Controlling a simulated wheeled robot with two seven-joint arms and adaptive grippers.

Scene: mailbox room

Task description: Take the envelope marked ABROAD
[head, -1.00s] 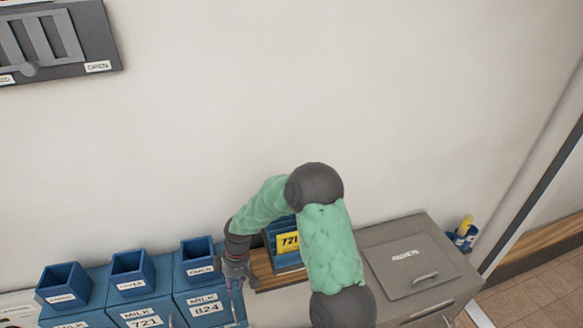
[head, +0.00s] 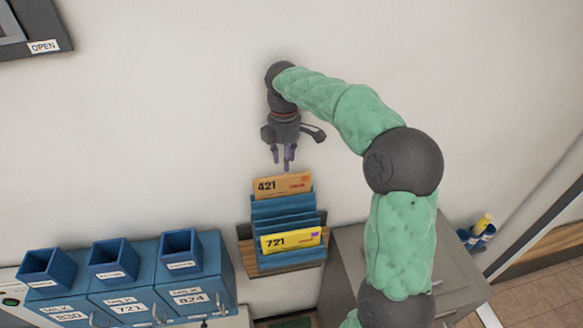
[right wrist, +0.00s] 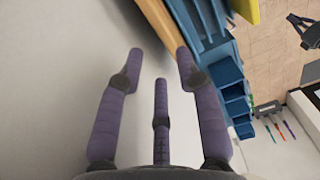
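An orange envelope (head: 282,187) marked 421 stands at the back of a blue stepped rack (head: 287,208). A yellow envelope (head: 291,240) marked 721 stands at its front. Each has small print at the right, too small to read, so I cannot tell which says ABROAD. My right gripper (head: 284,165) points down just above the orange envelope, near the wall. In the right wrist view its three fingers (right wrist: 160,65) are spread and empty, with an orange-brown edge (right wrist: 158,28) just beyond the tips. My left gripper is not in view.
Blue mailboxes (head: 128,303) with open bins on top stand at the lower left. A grey cabinet (head: 345,262) stands right of the rack, partly hidden by my right arm. A blue holder with a yellow bottle (head: 484,222) is at the right.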

